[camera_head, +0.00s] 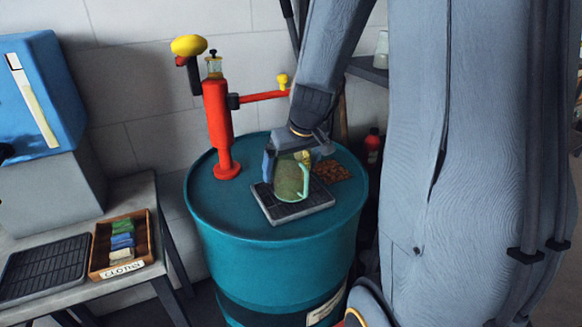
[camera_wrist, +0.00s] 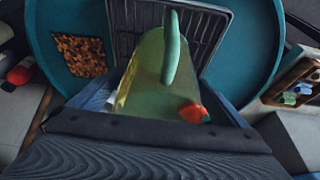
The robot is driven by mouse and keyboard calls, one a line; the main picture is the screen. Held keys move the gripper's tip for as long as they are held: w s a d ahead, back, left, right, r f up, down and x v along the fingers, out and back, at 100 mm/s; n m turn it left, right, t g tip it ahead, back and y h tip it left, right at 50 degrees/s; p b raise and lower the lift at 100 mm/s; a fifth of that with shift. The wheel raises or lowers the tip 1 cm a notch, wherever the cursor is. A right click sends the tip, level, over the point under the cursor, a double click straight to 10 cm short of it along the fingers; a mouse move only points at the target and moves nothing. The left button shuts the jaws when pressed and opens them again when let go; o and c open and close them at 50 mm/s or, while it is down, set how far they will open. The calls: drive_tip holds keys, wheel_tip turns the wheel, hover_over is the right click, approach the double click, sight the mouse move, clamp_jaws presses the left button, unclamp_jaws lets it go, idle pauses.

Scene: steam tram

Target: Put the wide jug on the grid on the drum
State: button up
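The wide jug (camera_head: 289,180) is a greenish see-through vessel with a pale green handle. In the head view it is upright at the grid (camera_head: 296,209), a dark ribbed tray with a grey rim on top of the teal drum (camera_head: 275,242). My gripper (camera_head: 289,165) is around the jug's upper part from above. In the wrist view the jug (camera_wrist: 150,75) sits between my two fingers (camera_wrist: 165,97), with the grid (camera_wrist: 205,35) beyond it. The fingers appear closed against its sides. Whether the jug's base touches the grid is hard to tell.
A red pump (camera_head: 217,115) with a yellow knob stands on the drum, left of the grid. A brown patch (camera_head: 331,171) lies at its right. A table at left holds a box marked CLOTHS (camera_head: 121,244) and a dark ribbed tray (camera_head: 43,268). A red bottle (camera_head: 372,146) stands behind the drum.

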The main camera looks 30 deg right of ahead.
drive_tip(key=shift+r, duration=0.15)
drive_tip(key=shift+r, duration=0.3)
drive_tip(key=v, duration=1.1)
drive_tip(key=shift+s+r, duration=0.15)
drive_tip(key=shift+s, duration=0.1)
